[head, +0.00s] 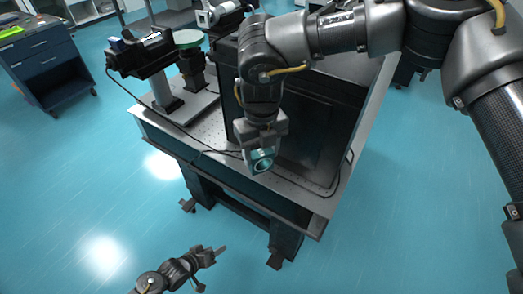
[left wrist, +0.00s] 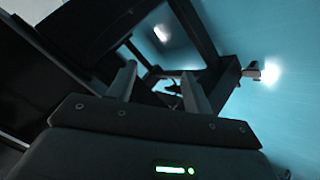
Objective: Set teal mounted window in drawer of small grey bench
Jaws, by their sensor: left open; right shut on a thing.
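The teal mounted window (head: 262,163) is a round piece with a teal ring, in front of the optical table's near edge area. My right gripper (head: 261,148) is shut on it and holds it from above, over the table's perforated top. My left gripper (head: 212,267) is low at the bottom of the head view, open and empty. Its spread fingers (left wrist: 160,88) also show in the left wrist view, with dark table framing beyond. A small dark grey bench with drawers (head: 48,60) stands at the far upper left. Its drawer fronts look shut.
Blue floor (head: 90,180) lies open between the table and the small bench.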

